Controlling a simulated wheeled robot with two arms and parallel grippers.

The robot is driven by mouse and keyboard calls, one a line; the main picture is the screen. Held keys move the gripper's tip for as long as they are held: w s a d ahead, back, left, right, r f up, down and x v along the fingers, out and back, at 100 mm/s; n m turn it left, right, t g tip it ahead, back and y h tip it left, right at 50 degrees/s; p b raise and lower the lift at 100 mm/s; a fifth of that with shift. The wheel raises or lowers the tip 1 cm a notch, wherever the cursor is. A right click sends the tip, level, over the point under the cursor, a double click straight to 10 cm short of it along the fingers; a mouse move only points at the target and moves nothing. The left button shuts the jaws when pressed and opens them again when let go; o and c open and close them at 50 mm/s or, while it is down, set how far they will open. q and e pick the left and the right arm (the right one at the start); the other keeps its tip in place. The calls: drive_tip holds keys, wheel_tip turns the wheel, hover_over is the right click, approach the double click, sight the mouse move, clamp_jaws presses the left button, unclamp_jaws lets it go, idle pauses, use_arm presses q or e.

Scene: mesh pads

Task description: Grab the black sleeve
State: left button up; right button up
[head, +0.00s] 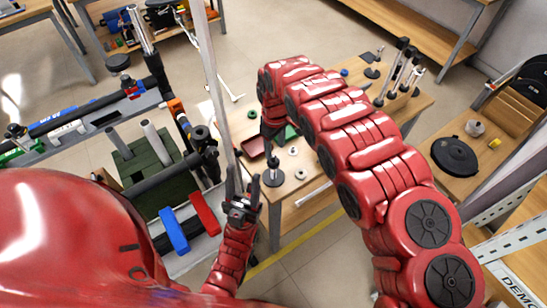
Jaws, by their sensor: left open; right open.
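My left gripper (243,181) is open and empty, its two dark fingers pointing up the picture in front of the wooden table. My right gripper (268,133) hangs from the end of the red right arm over the table's left part. It is small and partly hidden by the arm. A black upright piece with a round base (273,177) stands on the table's near left corner, just right of my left gripper. I cannot tell which of these is the black sleeve.
The wooden table (312,178) holds a red tray (252,147), small rings and black-based posts (378,100). Left is a bench with a green box (140,165), a blue bar (173,230) and a red bar (204,213).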

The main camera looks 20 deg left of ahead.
sight(273, 155)
drive_tip(key=f, duration=0.1)
drive_tip(key=f+p, duration=0.1)
drive_tip(key=f, duration=0.1)
drive_tip(key=shift+s+a+p, duration=0.2)
drive_tip(key=shift+a+p, duration=0.05)
drive_tip(key=shift+p, duration=0.05)
drive_tip(key=shift+f, duration=0.7)
clamp_jaws()
drive_tip(key=shift+d, duration=0.1)
